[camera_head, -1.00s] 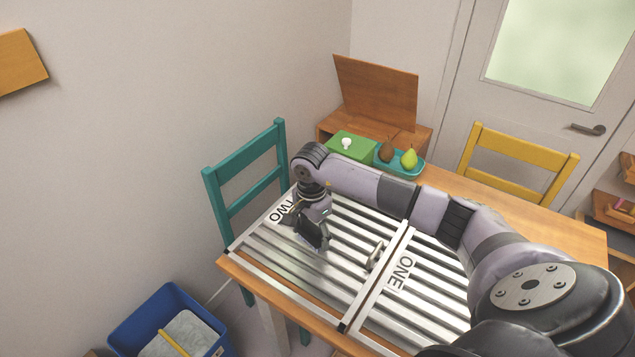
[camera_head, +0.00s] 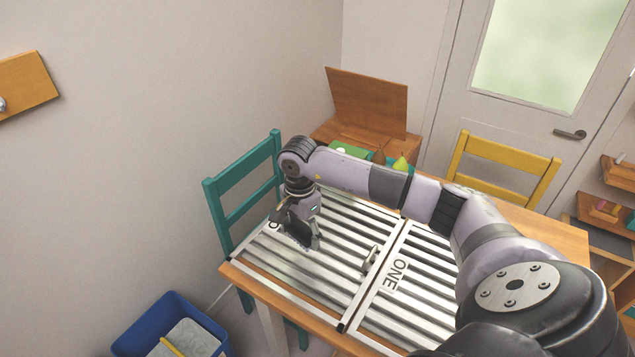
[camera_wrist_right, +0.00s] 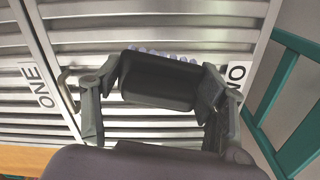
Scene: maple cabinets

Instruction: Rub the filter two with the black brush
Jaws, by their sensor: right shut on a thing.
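Two slatted metal filters lie side by side on the wooden table. Filter two (camera_head: 320,262) is the left one in the head view; its label is mostly hidden by my arm there, but part of it shows in the right wrist view (camera_wrist_right: 236,77). Filter one (camera_head: 422,290) is on the right, with its label readable. My right gripper (camera_head: 300,232) is over filter two near its far left part, shut on the black brush (camera_wrist_right: 160,82). Pale bristles show along the brush's far edge. Whether the bristles touch the slats is not clear. My left gripper is not in view.
A metal handle (camera_head: 370,258) stands up near the filters' shared edge. A teal chair (camera_head: 243,185) is close at the table's left, a yellow chair (camera_head: 505,168) behind. A blue bin (camera_head: 170,328) is on the floor. Pears (camera_head: 400,163) and a wooden box stand at the back.

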